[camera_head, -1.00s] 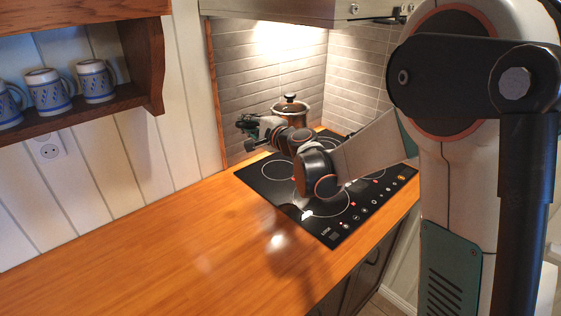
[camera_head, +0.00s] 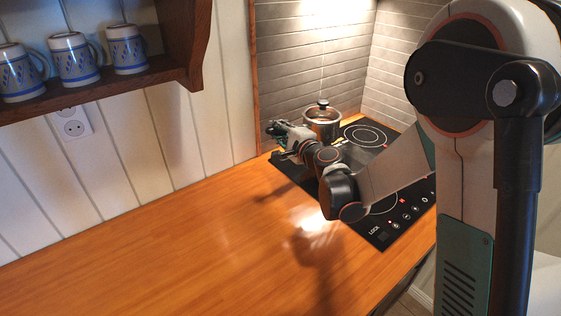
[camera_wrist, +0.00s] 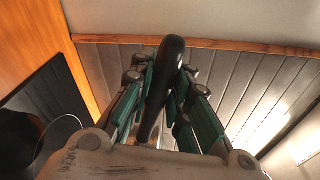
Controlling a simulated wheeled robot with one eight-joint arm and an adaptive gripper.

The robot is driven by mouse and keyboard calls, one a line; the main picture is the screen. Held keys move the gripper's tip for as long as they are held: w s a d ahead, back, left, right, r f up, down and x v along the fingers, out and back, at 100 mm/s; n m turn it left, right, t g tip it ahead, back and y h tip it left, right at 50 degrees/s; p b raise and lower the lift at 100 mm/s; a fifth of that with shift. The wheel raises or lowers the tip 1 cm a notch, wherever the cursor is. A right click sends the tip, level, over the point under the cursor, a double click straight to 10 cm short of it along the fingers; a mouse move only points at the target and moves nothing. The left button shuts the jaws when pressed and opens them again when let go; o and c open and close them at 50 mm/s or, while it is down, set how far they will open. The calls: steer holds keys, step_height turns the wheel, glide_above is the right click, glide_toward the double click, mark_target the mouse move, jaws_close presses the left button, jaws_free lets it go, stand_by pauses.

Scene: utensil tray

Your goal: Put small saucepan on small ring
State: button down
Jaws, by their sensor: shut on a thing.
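My gripper (camera_head: 280,134) is over the left back part of the black cooktop (camera_head: 282,171), left of a lidded steel pot (camera_head: 322,122) with a black knob. In the wrist view, my gripper (camera_wrist: 162,78) is shut on a long black handle (camera_wrist: 172,55), which I take to be the small saucepan's. The pan body is hidden there, and I cannot tell whether the lidded pot belongs to this handle. White rings show on the cooktop, one at the back right (camera_head: 365,135) and one at the front (camera_head: 384,204). My arm covers others, and I cannot tell which is the small ring.
The wooden counter (camera_head: 170,235) in front and to the left is clear. Tiled walls (camera_head: 300,75) close off the back and right. A shelf (camera_head: 100,92) with several blue-patterned mugs hangs at the upper left.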

step_height(320, 180, down, 10)
steer(key=b, duration=0.3)
steer(key=shift+r, duration=0.15)
steer(key=c, duration=1.5)
jaws_free()
